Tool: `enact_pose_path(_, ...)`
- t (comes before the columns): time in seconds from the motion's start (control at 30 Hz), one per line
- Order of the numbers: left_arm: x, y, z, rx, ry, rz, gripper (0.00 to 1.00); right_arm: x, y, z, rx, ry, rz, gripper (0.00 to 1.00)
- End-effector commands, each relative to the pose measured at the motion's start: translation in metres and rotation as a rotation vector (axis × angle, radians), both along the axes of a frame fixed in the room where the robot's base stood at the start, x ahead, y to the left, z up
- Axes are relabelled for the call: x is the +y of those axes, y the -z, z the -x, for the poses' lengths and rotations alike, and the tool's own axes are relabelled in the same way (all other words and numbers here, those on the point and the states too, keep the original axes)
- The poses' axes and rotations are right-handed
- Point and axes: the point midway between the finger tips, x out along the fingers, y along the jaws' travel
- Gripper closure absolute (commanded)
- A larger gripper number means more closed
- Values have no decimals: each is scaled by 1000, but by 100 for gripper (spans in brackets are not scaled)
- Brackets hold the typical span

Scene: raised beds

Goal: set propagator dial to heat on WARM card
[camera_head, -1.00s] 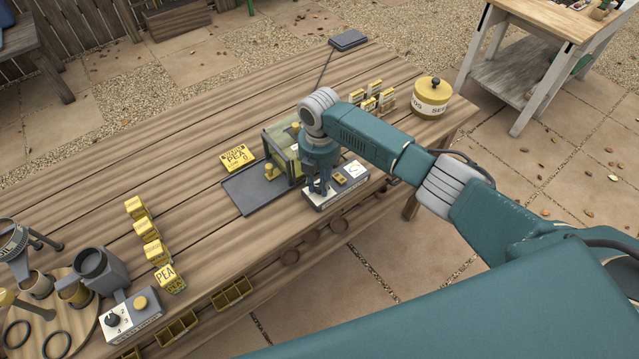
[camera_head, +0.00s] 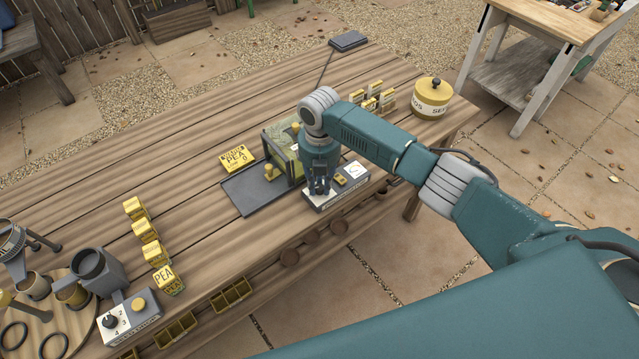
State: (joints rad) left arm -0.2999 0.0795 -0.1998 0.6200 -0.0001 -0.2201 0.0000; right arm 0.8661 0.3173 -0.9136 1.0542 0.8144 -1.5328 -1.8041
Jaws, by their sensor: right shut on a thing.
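The propagator's control box (camera_head: 340,197) is a low grey box with a pale top near the table's front edge, right of the middle. A yellow switch (camera_head: 341,180) and a small white dial face (camera_head: 354,170) show on its right part. My right gripper (camera_head: 320,190) points down over the box's left part and is shut there; the dial is hidden by its fingers. The propagator (camera_head: 284,146), with a yellowish clear cover, stands just behind, with a dark tray (camera_head: 242,191) to its left. I cannot make out a WARM card. My left gripper is not in view.
Yellow seed blocks (camera_head: 146,229) stand in a row at left. A second control box (camera_head: 128,315) with a black dial is at front left. A yellow lidded pot (camera_head: 431,98) stands at the right end. The table's middle left is clear.

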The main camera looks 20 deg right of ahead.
Motion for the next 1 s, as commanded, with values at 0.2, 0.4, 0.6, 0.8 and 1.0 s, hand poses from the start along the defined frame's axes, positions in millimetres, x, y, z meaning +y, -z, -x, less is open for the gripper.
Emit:
enact_pose_path(0.2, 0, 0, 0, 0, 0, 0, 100, 0, -2, -2, -4, 0, 0, 100)
enact_pose_path(0.4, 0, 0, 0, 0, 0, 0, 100, 0, -1, -1, -3, 1, 0, 59)
enact_pose_path(0.6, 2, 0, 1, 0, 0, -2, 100, 0, -2, -1, -1, 1, 0, 59)
enact_pose_path(0.8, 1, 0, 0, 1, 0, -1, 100, 0, -24, -2, -5, 1, -1, 59)
enact_pose_path(1.0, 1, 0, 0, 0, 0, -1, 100, 0, -68, -2, -7, 0, -1, 59)
